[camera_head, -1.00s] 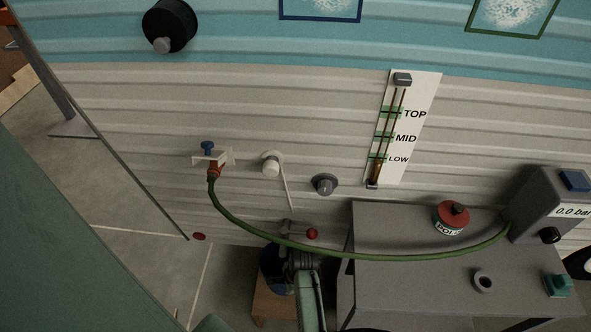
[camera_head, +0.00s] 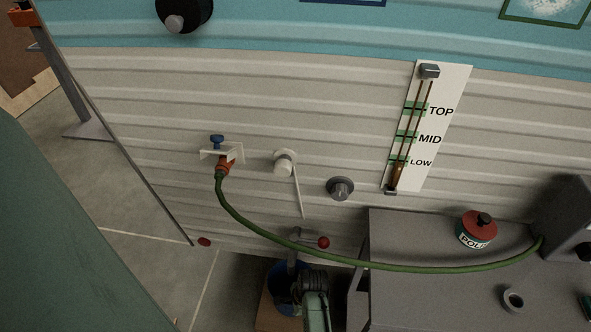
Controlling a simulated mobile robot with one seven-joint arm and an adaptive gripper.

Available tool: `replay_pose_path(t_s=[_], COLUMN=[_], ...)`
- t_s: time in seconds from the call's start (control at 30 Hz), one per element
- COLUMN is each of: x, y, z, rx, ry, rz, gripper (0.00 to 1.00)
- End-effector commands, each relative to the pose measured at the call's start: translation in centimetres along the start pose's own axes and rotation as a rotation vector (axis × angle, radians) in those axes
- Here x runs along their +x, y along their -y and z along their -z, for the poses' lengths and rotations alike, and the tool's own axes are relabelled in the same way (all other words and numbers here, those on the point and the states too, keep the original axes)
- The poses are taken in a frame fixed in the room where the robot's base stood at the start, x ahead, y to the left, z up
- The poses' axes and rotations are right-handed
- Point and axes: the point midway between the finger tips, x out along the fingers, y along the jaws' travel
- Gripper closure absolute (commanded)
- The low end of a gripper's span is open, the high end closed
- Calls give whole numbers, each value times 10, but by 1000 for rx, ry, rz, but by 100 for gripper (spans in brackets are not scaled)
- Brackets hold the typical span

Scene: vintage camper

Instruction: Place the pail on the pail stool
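A blue pail (camera_head: 273,277) is low in the picture, below the wall, partly covered by my arm. A brown wooden pail stool (camera_head: 268,317) shows beneath the pail; I cannot tell whether the pail rests on it or is held just above it. My gripper (camera_head: 294,287) is at the pail, seen from above and behind. Its fingertips are hidden by the arm and the pail, so I cannot tell whether it grips the rim.
A lever with a red knob (camera_head: 323,242) sticks out of the wall just above the pail. A green hose (camera_head: 350,265) sags from the wall fitting across the grey table (camera_head: 410,300) at right. A polish tin (camera_head: 477,230) stands on that table. Open floor lies left.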

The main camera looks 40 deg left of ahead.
Motion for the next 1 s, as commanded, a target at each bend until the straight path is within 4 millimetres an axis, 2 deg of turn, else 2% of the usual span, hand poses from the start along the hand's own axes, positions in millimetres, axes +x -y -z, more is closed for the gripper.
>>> replay_pose_path(t_s=[0.47, 0.5, 0.83, 1.0], x=[4, 3, 3, 3], y=[0, 1, 0, 0], z=[1, 1, 1, 1], rx=[0, 0, 0, 0], ry=[0, 0, 0, 0], rz=[3, 3, 1, 1], gripper=[100, 95, 73, 72])
